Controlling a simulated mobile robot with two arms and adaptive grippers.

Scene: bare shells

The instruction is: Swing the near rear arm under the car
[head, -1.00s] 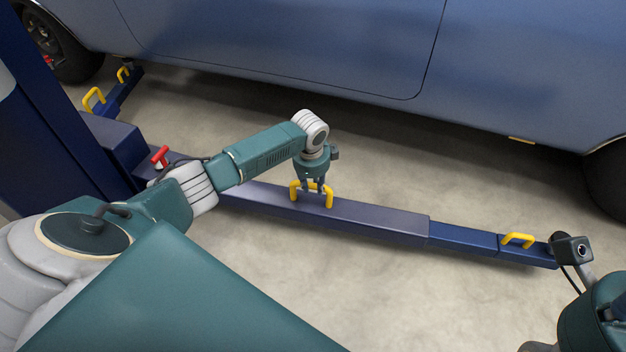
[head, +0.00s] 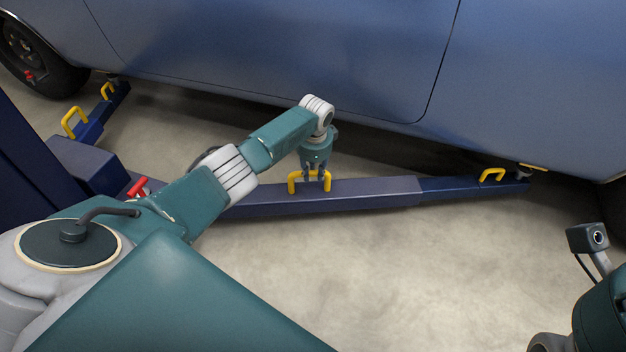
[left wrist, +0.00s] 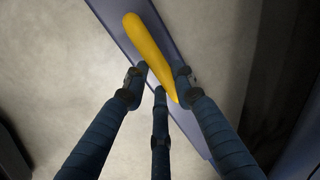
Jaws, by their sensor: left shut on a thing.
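The near lift arm (head: 385,191) is a long dark blue beam running right from the blue column (head: 35,150), low over the floor. Its far end lies under the lower edge of the blue car (head: 300,60). My left gripper (head: 312,180) is shut on the yellow handle (head: 294,184) on the middle of this arm. In the left wrist view the fingers (left wrist: 162,85) sit around the yellow handle (left wrist: 147,45), with the beam below it. A second yellow handle (head: 492,174) stands near the arm's end. My right arm shows at the lower right; its fingers are out of view.
Another blue lift arm (head: 95,118) with yellow handles reaches under the car at the left. A red lever (head: 138,187) stands by the column. The concrete floor (head: 400,270) in front is clear.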

